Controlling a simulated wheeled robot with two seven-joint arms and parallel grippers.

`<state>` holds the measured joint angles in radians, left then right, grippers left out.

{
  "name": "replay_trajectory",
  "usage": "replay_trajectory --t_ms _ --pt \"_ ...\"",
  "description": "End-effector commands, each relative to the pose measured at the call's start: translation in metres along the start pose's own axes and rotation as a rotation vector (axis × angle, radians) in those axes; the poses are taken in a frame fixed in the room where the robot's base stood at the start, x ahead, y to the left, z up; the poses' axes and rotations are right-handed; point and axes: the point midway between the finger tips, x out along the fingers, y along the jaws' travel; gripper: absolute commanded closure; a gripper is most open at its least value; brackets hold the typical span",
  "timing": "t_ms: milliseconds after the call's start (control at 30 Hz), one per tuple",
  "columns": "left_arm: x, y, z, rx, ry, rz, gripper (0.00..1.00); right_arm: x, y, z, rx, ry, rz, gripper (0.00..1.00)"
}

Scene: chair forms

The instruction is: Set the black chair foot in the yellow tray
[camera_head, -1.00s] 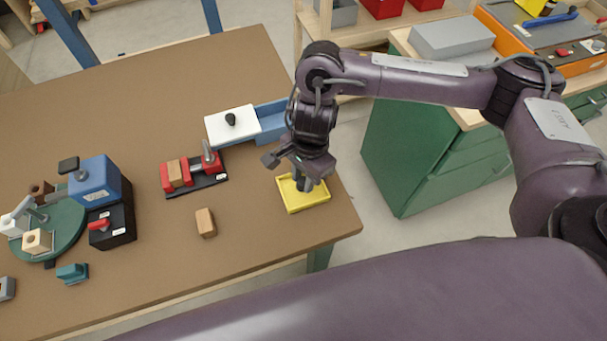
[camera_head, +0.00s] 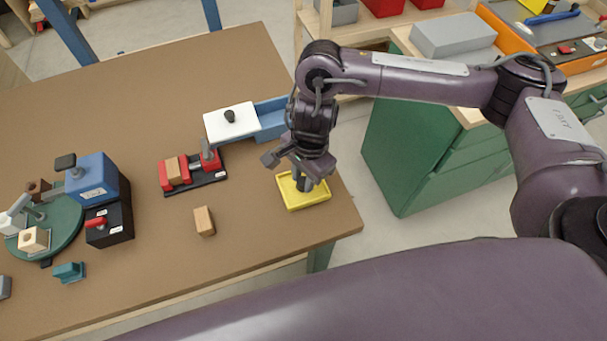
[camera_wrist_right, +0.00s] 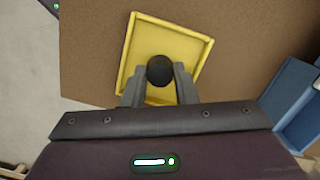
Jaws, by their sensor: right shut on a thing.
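The black chair foot (camera_wrist_right: 160,70) shows as a dark round top between the two fingers of my right gripper (camera_wrist_right: 159,84) in the right wrist view. The gripper is shut on it. The yellow tray (camera_wrist_right: 197,60) lies directly below, and the foot is over the inside of the tray, near its gripper-side wall. In the head view my right gripper (camera_head: 304,180) points down into the yellow tray (camera_head: 310,206) at the table's right edge. The fingers hide most of the foot there, and I cannot tell whether it touches the tray floor. My left gripper is not in view.
A blue box (camera_head: 270,117) with a white lid (camera_head: 231,122) and black knob stands behind the tray. Left are a red clamp fixture (camera_head: 192,171), a wooden block (camera_head: 204,221) and a blue-black device (camera_head: 92,182). Table between tray and block is clear.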

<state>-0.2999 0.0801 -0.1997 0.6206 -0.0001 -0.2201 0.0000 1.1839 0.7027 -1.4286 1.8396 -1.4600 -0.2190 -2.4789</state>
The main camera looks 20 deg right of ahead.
Motion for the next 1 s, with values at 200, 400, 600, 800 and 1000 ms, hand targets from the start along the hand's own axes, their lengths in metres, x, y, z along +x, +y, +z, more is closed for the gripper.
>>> replay_trajectory --t_ms 200,400,600,800,1000 --pt "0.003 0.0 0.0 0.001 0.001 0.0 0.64 0.002 0.0 0.0 0.0 0.0 0.0 0.65" --pt "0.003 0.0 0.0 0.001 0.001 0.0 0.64 0.002 0.0 0.0 0.0 0.0 0.0 0.49" --pt "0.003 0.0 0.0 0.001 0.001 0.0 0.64 0.003 0.0 0.0 0.0 0.0 0.0 0.38" --pt "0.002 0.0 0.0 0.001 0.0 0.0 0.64 0.002 0.0 0.0 0.0 0.0 0.001 0.38" --pt "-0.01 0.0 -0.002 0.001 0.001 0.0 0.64 -0.012 0.0 0.001 0.0 0.0 -0.001 0.27"
